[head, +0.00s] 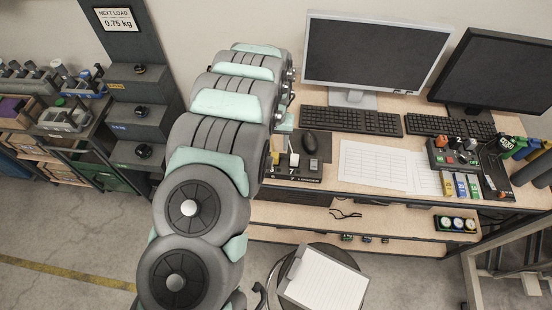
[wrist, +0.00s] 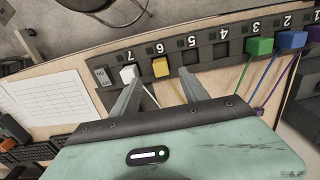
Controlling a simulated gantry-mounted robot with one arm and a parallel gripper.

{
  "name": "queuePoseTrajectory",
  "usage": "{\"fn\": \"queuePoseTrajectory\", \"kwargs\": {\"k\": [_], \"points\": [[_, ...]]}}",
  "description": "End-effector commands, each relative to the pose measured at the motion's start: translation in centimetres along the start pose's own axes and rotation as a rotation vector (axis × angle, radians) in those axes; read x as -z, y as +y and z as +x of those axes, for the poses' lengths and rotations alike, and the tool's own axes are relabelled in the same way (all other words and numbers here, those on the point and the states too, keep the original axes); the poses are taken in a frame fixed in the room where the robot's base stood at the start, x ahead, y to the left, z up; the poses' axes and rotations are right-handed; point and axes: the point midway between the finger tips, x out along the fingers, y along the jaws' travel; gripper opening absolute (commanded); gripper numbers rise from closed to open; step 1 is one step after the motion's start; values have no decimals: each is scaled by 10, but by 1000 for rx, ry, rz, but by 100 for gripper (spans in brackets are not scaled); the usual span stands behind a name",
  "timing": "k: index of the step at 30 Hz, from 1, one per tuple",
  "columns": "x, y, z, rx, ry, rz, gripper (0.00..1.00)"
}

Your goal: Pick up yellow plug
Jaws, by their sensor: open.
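In the wrist view the yellow plug (wrist: 160,67) sits in the numbered panel (wrist: 205,58), by the number 6. It also shows in the head view (head: 276,158), small and partly hidden beside my arm. My gripper (wrist: 160,77) is open, with one finger on either side of the yellow plug in the picture. The fingertips look just short of the plug or level with it; I cannot tell the height between them. Nothing is between the fingers that I can see held.
A white plug (wrist: 128,73) with a cable stands close to the left finger, by number 7. Green (wrist: 259,46), blue (wrist: 291,40) and purple plugs stand to the right. The slots by 5 and 4 look empty.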

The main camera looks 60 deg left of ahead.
Motion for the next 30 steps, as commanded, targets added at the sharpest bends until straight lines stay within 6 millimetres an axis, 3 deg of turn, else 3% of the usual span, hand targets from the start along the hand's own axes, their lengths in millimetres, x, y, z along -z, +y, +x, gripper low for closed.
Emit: {"fn": "queuePoseTrajectory", "kwargs": {"k": [9, 17, 30], "points": [[0, 0, 37, -2, 0, -1, 53], [4, 0, 48, -2, 5, 0, 53], [7, 0, 85, -2, 3, -1, 53]]}}
